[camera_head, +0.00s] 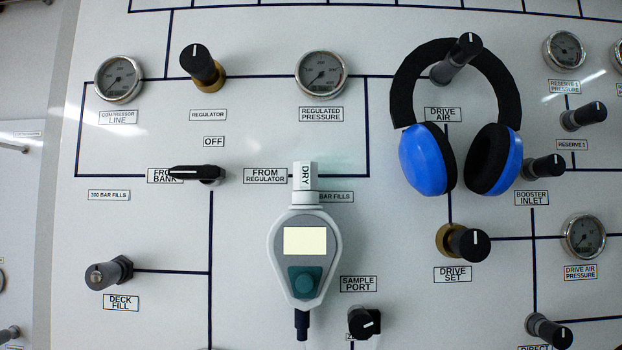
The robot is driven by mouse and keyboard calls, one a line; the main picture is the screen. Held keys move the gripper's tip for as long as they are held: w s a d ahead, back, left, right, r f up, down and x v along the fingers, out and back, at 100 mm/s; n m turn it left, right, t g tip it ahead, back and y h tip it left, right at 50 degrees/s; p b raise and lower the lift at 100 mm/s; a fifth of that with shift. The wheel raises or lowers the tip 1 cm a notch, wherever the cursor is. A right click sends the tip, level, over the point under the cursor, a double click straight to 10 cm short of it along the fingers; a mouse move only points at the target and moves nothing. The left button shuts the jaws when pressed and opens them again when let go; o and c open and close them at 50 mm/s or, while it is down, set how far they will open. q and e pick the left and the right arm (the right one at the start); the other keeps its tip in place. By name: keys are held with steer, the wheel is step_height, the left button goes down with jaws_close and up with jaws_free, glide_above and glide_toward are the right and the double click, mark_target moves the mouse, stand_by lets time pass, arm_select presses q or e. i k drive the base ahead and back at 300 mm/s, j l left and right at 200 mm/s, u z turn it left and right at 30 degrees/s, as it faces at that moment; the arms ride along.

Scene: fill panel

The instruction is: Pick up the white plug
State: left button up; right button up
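A white cylindrical piece marked "DRY" (305,172) stands upright at the top of a white and grey handheld meter (273,245). It is the only thing in view that looks like a white plug, but I cannot tell for sure that it is the plug. It seems seated on the meter's neck. The meter has a pale blank screen and a teal button, and a dark connector at its bottom. It hangs in front of the panel between "FROM REGULATOR" and "SAMPLE PORT". Neither of my grippers is in view.
The upright white panel (130,230) carries gauges and black knobs. Blue headphones (428,160) hang at the upper right, over the drive air knob (458,55). The sample port knob (363,322) is close to the meter's lower right. The deck fill fitting (108,273) sticks out at lower left.

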mark_target(305, 175)
steer(key=l+u, duration=0.1)
steer(key=l, duration=1.7)
steer(key=k+u, duration=0.05)
